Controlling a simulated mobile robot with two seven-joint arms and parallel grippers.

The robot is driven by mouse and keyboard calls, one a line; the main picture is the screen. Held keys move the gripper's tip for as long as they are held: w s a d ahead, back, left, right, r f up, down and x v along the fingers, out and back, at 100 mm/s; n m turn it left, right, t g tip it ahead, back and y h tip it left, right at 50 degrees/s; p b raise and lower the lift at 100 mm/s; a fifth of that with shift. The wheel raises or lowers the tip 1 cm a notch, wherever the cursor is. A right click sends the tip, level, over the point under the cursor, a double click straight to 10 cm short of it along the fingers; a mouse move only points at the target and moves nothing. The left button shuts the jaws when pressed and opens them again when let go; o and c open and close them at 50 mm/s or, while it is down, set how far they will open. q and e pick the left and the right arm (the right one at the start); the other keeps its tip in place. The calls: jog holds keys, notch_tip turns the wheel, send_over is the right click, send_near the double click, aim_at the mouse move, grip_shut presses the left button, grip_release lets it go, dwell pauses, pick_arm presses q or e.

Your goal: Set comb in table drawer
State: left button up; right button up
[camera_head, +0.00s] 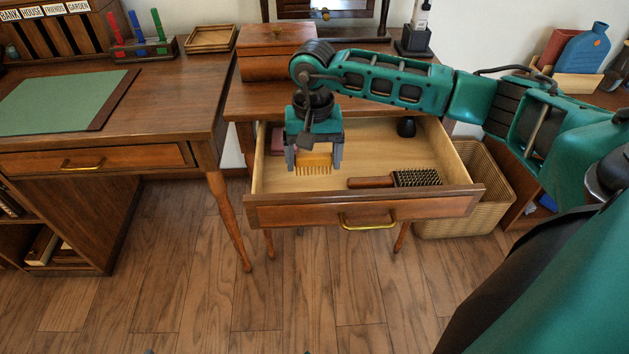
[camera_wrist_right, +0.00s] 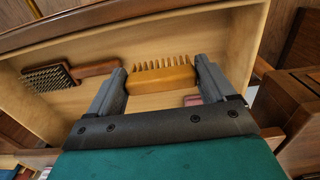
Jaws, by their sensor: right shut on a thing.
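The yellow-orange comb (camera_head: 314,163) is between the fingers of my right gripper (camera_head: 315,156), teeth pointing down. The right wrist view also shows the comb (camera_wrist_right: 162,76) with a finger of the right gripper (camera_wrist_right: 162,82) against each end. The gripper is shut on it. The table drawer (camera_head: 300,184) is pulled open, and the comb is over its left part, inside its outline in the picture. I cannot tell whether the teeth touch the drawer floor. My left gripper is not in view.
A hairbrush (camera_head: 395,180) lies in the drawer's front right. A dark round object (camera_head: 406,127) and a reddish item (camera_head: 280,140) are farther back. A wicker basket (camera_head: 465,222) stands right of the drawer. A desk (camera_head: 150,110) stands left. A wooden box (camera_head: 268,50) sits on the table.

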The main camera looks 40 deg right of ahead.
aim_at(313, 174)
notch_tip(313, 174, down, 7)
jog(key=shift+r+b, duration=0.2)
jog(key=shift+b, duration=0.35)
jog(key=shift+f, duration=0.2)
jog(key=o, duration=0.9)
jog(key=shift+c, duration=0.2)
jog(key=shift+r, duration=0.1)
jog(key=shift+r, duration=0.15)
notch_tip(313, 174, up, 12)
jog(key=shift+p, duration=1.2)
